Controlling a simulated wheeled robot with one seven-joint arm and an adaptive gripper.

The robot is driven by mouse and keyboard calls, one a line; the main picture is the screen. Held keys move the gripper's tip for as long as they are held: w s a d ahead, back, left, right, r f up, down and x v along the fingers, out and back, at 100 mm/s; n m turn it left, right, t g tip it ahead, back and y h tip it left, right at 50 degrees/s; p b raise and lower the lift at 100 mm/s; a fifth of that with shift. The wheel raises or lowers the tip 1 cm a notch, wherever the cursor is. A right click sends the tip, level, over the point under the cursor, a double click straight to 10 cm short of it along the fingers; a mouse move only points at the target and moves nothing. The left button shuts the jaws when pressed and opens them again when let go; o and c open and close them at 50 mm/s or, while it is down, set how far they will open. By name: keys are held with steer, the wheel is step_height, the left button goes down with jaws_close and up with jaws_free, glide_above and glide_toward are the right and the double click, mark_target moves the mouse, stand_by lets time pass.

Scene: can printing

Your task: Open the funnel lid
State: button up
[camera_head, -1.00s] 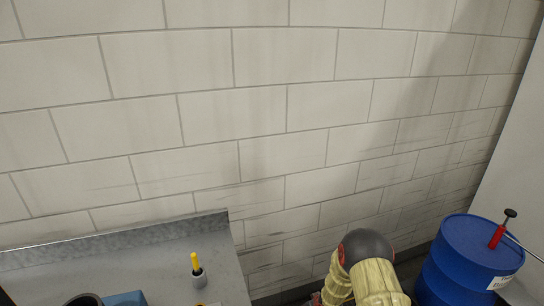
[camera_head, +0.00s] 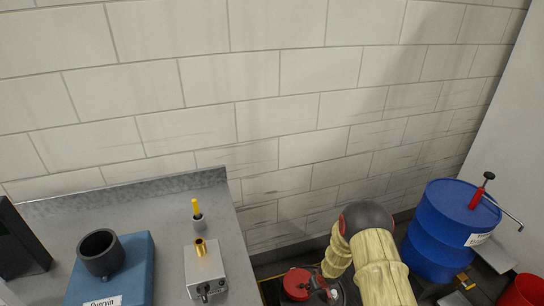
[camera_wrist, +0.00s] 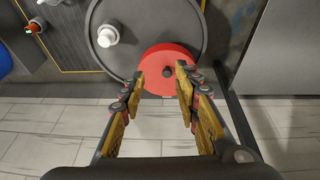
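A round red lid (camera_wrist: 166,68), which looks like the funnel lid, sits on the near right part of a dark round drum top (camera_wrist: 135,45) in the wrist view. A red round top (camera_head: 297,283) beside my arm in the head view appears to be the same lid. My gripper (camera_wrist: 163,82) is open and empty, its two fingers apart and pointing toward the lid. The fingertips overlap the lid's near edges in the picture; I cannot tell whether they touch it. In the head view my arm partly hides the drum area.
A white cap (camera_wrist: 107,37) stands on the drum top. A blue barrel (camera_head: 440,235) with a red hand pump (camera_head: 477,198) is at right. A grey counter (camera_head: 150,205) at left holds a blue device (camera_head: 135,265) and a grey box (camera_head: 205,270). Tiled floor lies nearer in the wrist view.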

steer(key=s+d+r+m+g+h, duration=0.1)
steer(key=s+d+r+g, duration=0.15)
steer(key=s, duration=0.25)
steer(key=s+d+r+g+h, duration=0.1)
steer(key=s+d+r, duration=0.15)
steer(key=s, duration=0.25)
steer(key=s+a+r+m, duration=0.1)
steer(key=s+r, duration=0.6)
steer(key=r, duration=0.7)
steer(key=s+a+r+m+t, duration=0.1)
steer(key=s+r, duration=0.6)
steer(key=r, duration=0.7)
steer(key=s+a+r+y, duration=0.1)
steer(key=s+r, duration=0.6)
steer(key=r, duration=0.7)
steer(key=shift+s+a+r+m, duration=0.35)
steer(key=shift+a+r+m, duration=0.05)
steer(key=shift+a, duration=0.05)
steer(key=shift+o, duration=0.4)
steer(key=s+r+t, duration=0.3)
steer(key=r+t, duration=0.1)
steer(key=r, duration=0.5)
steer(key=shift+a, duration=0.3)
steer(key=shift+s, duration=0.1)
